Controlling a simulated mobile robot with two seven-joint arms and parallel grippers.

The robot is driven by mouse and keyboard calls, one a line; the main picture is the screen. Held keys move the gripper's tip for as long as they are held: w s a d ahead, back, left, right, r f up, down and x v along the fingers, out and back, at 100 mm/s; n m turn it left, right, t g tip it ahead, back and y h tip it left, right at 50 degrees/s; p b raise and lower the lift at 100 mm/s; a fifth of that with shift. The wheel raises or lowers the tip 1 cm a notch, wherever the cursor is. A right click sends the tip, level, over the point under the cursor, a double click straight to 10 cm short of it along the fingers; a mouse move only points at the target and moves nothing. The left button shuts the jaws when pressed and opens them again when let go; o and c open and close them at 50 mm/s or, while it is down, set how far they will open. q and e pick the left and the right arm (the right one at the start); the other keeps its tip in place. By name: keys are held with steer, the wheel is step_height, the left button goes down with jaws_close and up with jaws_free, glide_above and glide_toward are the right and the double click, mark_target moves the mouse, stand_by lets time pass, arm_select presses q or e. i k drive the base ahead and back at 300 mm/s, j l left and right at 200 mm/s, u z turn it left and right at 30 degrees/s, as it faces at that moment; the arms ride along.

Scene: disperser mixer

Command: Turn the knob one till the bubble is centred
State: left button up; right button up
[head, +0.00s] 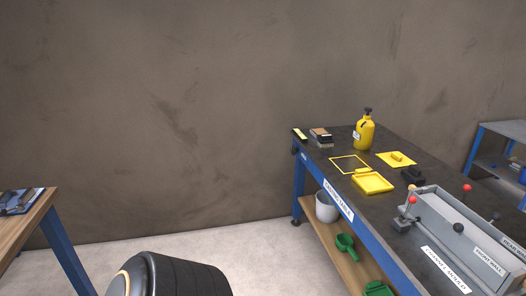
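I cannot make out a knob one or a bubble level in the head view. A grey metal box (453,237) with labelled walls stands at the right on the dark-topped workbench (388,146). Levers with red balls (412,200) and black balls (458,228) stand up on it. I cannot tell whether any of these is the named knob. Neither of my grippers is in view. A dark rounded arm link of mine (185,276) shows at the bottom edge.
The bench also holds a yellow bottle (364,133), a yellow tray (372,183) and a yellow plate (396,159). A wooden table (22,232) is at left. Floor between is clear.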

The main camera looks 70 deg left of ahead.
mark_target(294, 150)
steer(key=u, duration=1.95)
steer(key=i+j, duration=0.35)
steer(key=i+j+z, duration=0.15)
steer(key=i+j, duration=0.5)
steer(key=i+j+z, duration=0.1)
steer(key=i+j, duration=0.25)
steer(key=i+j+z, duration=0.1)
steer(key=i+j, duration=0.2)
steer(key=j, duration=0.2)
steer(key=i+j, duration=0.3)
steer(key=j, duration=0.15)
steer(key=i+j+z, duration=0.1)
steer(key=i+j, duration=0.2)
steer(key=i+j+z, duration=0.1)
steer(key=i+j, duration=0.2)
steer(key=j, duration=0.25)
